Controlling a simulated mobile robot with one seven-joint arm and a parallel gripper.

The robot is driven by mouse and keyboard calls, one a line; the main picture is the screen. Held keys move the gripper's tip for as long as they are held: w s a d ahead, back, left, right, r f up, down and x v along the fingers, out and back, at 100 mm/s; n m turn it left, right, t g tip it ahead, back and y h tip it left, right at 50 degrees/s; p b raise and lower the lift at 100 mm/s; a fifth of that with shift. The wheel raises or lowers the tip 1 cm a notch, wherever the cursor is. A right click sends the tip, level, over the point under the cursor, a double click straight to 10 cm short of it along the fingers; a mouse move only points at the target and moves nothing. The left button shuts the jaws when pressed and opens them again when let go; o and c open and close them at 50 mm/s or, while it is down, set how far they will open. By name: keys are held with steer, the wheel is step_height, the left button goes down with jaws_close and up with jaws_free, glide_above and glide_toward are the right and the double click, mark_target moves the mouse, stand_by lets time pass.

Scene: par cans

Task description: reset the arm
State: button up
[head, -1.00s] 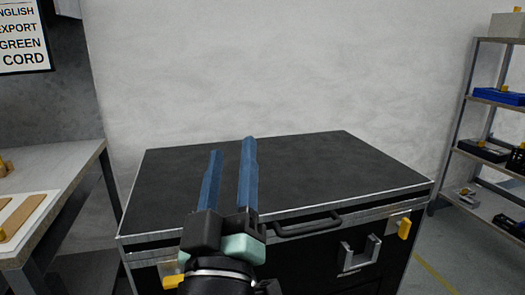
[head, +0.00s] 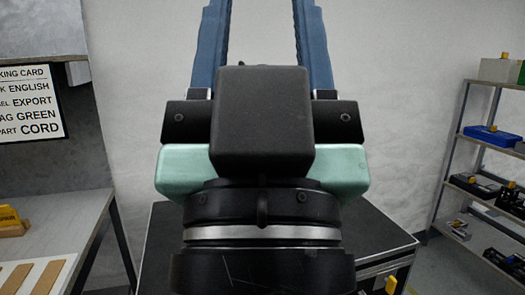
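My gripper (head: 264,40) is raised close in front of the head camera and fills the middle of the view. Its two blue fingers stand upright and well apart, with only the pale wall showing between them. Their tips run out of the top of the picture. Nothing is held in the part that shows. The gripper's body hides most of the black-topped case (head: 375,232) behind and below it.
A grey bench (head: 60,225) with brown boards stands at the left, under a printed card (head: 28,105) on the wall. A metal shelf rack (head: 458,130) with a blue bin (head: 492,136) stands at the right. The wall behind is bare.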

step_height(320, 180, up, 16)
steer(key=p, duration=1.3)
steer(key=shift+p, duration=0.4)
